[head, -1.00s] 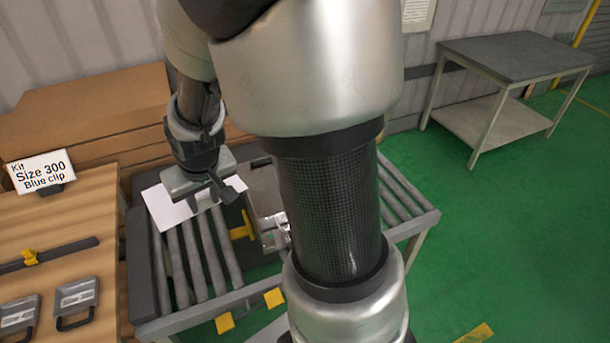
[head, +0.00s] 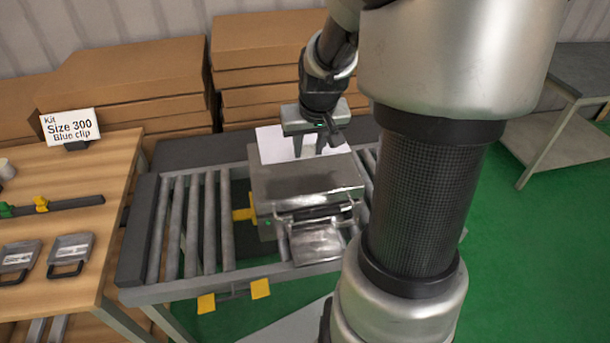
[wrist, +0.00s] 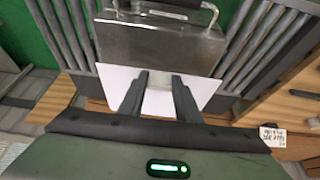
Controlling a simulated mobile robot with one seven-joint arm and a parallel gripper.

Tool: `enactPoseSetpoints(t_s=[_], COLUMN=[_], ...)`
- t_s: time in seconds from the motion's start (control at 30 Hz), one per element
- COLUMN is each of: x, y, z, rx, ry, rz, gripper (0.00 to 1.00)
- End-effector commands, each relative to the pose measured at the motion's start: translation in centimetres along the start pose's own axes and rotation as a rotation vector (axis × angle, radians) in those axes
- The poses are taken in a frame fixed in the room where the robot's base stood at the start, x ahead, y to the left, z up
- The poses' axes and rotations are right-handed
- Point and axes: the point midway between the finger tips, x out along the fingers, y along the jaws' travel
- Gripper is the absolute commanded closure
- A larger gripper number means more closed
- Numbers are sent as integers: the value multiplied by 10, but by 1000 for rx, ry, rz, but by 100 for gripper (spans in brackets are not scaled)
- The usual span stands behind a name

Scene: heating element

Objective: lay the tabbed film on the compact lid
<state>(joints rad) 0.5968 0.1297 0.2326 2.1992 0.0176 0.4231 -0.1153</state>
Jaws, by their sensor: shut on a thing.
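My gripper (head: 320,148) is shut on the white tabbed film (head: 273,143), holding it by an edge. In the wrist view the two dark fingers (wrist: 159,80) reach onto the film (wrist: 116,82), and a paler patch shows between them. The lid appears to be the flat grey metal top of the case (head: 300,182) on the rollers; it also shows in the wrist view (wrist: 160,42). The film is at the lid's far edge and overlaps it a little in the wrist view. I cannot tell whether they touch.
The roller conveyor (head: 190,225) has bare rollers left of the case, with yellow clips at its front. A wooden table (head: 105,190) at left carries a kit sign (head: 70,127) and grey handled parts (head: 70,252). Cardboard boxes (head: 140,90) stand behind.

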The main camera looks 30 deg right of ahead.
Motion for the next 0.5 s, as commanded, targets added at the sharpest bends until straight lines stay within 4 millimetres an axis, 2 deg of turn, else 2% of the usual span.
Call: enactPoseSetpoints(t_s=[0.3,0.5], x=[50,63], y=[5,5], z=[21,27], rx=[6,7], ry=[-4,-3], rz=[2,3], gripper=[91,91])
